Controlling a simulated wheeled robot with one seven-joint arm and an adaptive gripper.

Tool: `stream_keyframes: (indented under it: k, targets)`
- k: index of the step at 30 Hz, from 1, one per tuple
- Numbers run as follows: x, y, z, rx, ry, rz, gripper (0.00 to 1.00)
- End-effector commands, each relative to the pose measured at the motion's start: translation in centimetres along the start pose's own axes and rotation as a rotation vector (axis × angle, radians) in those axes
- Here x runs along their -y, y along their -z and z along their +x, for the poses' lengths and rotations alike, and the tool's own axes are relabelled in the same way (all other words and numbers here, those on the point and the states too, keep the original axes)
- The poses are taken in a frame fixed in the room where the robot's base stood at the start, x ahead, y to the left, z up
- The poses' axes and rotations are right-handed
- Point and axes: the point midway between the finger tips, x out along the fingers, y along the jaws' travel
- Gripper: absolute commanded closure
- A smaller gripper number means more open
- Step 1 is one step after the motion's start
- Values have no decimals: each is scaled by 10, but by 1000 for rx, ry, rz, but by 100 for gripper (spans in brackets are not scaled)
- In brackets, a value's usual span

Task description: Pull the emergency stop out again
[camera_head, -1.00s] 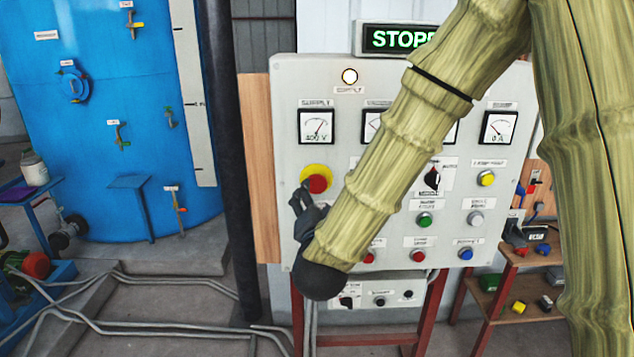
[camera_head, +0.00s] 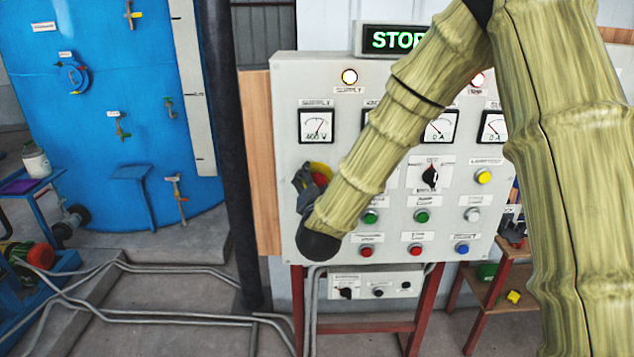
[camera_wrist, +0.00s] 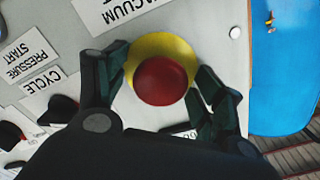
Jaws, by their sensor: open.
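The emergency stop is a red mushroom button (camera_wrist: 161,81) on a yellow round base (camera_wrist: 166,46). In the head view the button (camera_head: 320,179) sits at the left side of the grey control panel (camera_head: 345,95), partly hidden by my gripper and arm. My gripper (camera_wrist: 160,88) is open in the wrist view, with one finger on each side of the red button. The left finger lies close to the yellow base, and the right finger is beside it. I cannot tell whether either finger touches the button. In the head view my gripper (camera_head: 306,181) is at the panel.
Gauges, a black rotary switch (camera_head: 430,178) and several coloured buttons share the panel. A lit "STOP" sign (camera_head: 393,39) is above. A dark vertical pipe (camera_head: 232,150) and a blue tank (camera_head: 90,110) stand to the left. A red-legged stand (camera_head: 485,320) is at lower right.

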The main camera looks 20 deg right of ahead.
Motion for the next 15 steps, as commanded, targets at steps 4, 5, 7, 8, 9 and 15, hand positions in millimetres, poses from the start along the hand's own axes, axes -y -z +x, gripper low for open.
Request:
stream_keyframes:
  k: [4, 5, 7, 8, 9, 15]
  targets:
    - [0, 0, 0, 0, 0, 0, 55]
    - [0, 0, 0, 0, 0, 0, 61]
    - [0, 0, 0, 0, 0, 0, 74]
    - [0, 0, 0, 0, 0, 0, 79]
    - [0, 0, 0, 0, 0, 0, 86]
    - [-1, 0, -1, 0, 0, 0, 98]
